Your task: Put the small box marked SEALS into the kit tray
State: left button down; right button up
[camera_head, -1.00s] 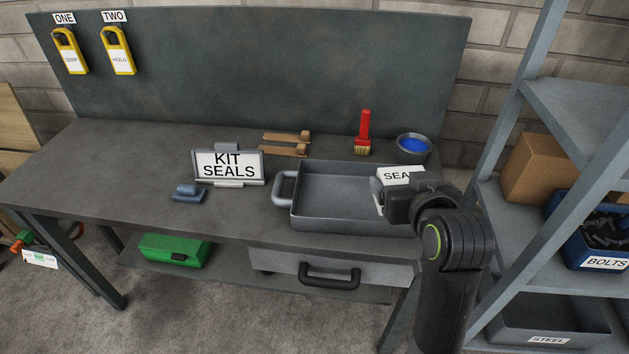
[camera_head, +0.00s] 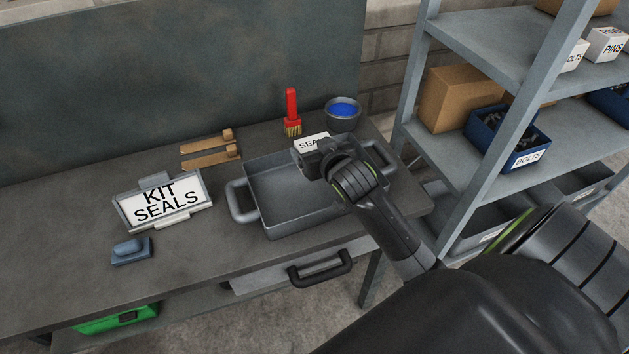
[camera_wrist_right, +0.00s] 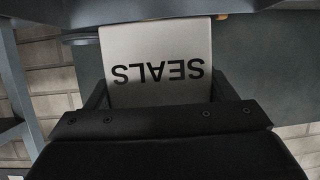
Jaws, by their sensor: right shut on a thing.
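The small white SEALS box (camera_head: 309,143) is in my right gripper (camera_head: 318,155), above the right part of the grey kit tray (camera_head: 270,208). In the right wrist view the SEALS label on the box (camera_wrist_right: 160,50) reads upside down, and the gripper (camera_wrist_right: 160,98) has a finger on each side of it. The tray sits on the bench with its visible inside empty. The arm and gripper hide the tray's right end. Whether the box touches the tray cannot be told. My left gripper is not in view.
A KIT SEALS sign (camera_head: 163,203) stands left of the tray, with a blue block (camera_head: 131,250) near it. Wooden clamps (camera_head: 210,152), a red brush (camera_head: 291,112) and a bowl (camera_head: 343,116) lie behind. A shelf rack (camera_head: 452,190) stands at the right.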

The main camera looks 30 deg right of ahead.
jog(key=f, duration=0.5)
jog(key=shift+w+a, duration=0.1)
jog(key=shift+a, duration=0.1)
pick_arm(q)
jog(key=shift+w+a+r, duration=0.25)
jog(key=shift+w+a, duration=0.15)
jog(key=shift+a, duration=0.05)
pick_arm(e)
jog(key=shift+f, duration=1.7)
jog(key=o, duration=0.7)
jog(key=shift+f, duration=0.2)
jog(key=o, duration=0.5)
jog(key=shift+r, duration=0.25)
jog(key=shift+s, duration=0.3)
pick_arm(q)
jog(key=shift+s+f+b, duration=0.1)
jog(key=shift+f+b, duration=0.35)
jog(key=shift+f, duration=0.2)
pick_arm(e)
jog(key=v, duration=1.1)
jog(key=shift+s+a+r, duration=0.1)
jog(key=shift+s+r, duration=0.05)
jog(key=shift+s, duration=0.05)
